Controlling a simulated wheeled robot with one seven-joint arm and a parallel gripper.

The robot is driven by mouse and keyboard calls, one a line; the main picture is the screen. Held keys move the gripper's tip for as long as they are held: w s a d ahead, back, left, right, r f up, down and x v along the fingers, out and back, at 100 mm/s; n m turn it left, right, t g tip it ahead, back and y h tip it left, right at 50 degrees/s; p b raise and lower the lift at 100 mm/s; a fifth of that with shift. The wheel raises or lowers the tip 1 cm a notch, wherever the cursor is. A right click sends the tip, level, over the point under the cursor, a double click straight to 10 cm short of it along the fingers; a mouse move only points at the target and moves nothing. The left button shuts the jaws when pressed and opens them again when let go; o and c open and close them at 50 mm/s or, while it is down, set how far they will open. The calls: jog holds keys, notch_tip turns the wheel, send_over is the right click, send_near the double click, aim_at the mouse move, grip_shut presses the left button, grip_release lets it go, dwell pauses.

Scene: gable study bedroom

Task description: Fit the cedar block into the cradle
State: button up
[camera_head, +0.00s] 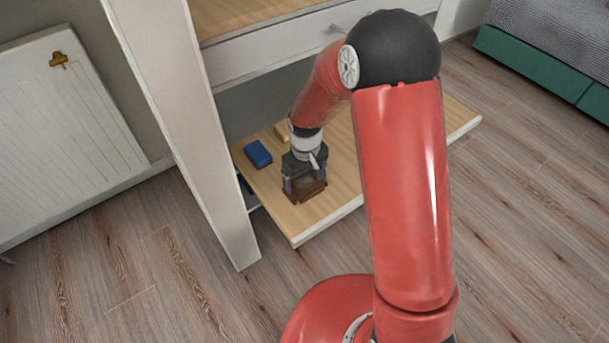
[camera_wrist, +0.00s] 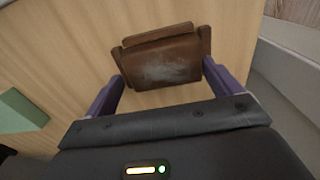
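My gripper (camera_head: 304,178) points down over the pull-out wooden board, its two purple fingers spread about the block's width. The cedar block (camera_wrist: 160,64) is brown with a pale smudge on its face. In the wrist view it fills the space between the fingertips, which appear to meet its two sides. Darker brown upright pieces (camera_wrist: 205,40) stand just past the fingertips on both sides and look like the cradle. The brown wood also shows below my gripper in the head view (camera_head: 306,191). The seam between block and cradle, and how deep the block sits, cannot be made out.
A blue block (camera_head: 258,154) lies on the board (camera_head: 335,204) left of my gripper. A small pale yellow piece (camera_head: 281,131) is behind it. A green piece (camera_wrist: 20,110) shows at the left in the wrist view. A white side panel (camera_head: 205,150) borders the board.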

jog(key=shift+s+a+f, duration=0.15)
jog(key=shift+s+f, duration=0.4)
jog(key=shift+f, duration=0.2)
jog(key=shift+r+p, duration=0.55)
jog(key=shift+r, duration=0.05)
notch_tip(320, 180, up, 11)
jog(key=p, duration=0.1)
notch_tip(320, 180, up, 10)
jog(key=m+t, duration=0.1)
jog(key=m, duration=0.1)
send_over(304, 181)
jog(key=s+d, duration=0.4)
jog(key=d, duration=0.1)
jog(key=s+d+r+m+t, duration=0.2)
jog(key=s+d+r, duration=0.2)
jog(key=s, duration=0.4)
jog(key=s+d+r+m+t, duration=0.2)
jog(key=s+d+r, duration=0.2)
jog(key=s, duration=0.4)
jog(key=shift+s+d+r+m, duration=0.35)
jog(key=shift+d+m, duration=0.05)
jog(key=shift+d, duration=0.25)
jog(key=shift+p, duration=0.3)
